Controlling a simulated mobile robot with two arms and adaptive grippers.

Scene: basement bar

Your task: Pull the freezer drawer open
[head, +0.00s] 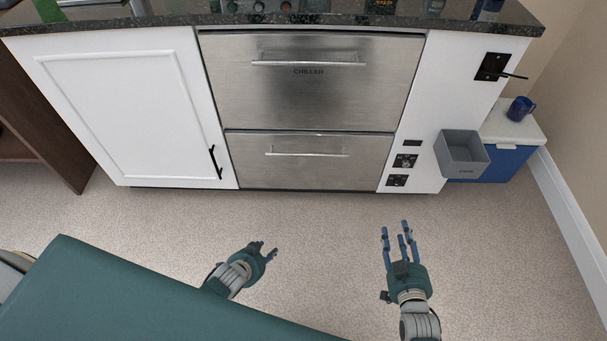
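Two stainless steel drawers are set in the white counter. The upper drawer (312,95) has a bar handle (309,63) and the label CHILLER. The lower drawer (309,173) has its own bar handle (307,154) and no label I can read. Both drawers look shut. My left gripper (268,250) is over the carpet, below and left of the lower drawer, apart from it, with its fingers spread and empty. My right gripper (399,232) is over the carpet, below and right of the lower drawer, fingers apart and empty, pointing toward the counter.
A white cabinet door (130,110) with a black handle (215,162) is left of the drawers. A grey bin (462,155) hangs at the right, by a blue cooler (503,162) with a blue mug (520,108). A green surface (110,295) fills the lower left. Carpet before the drawers is clear.

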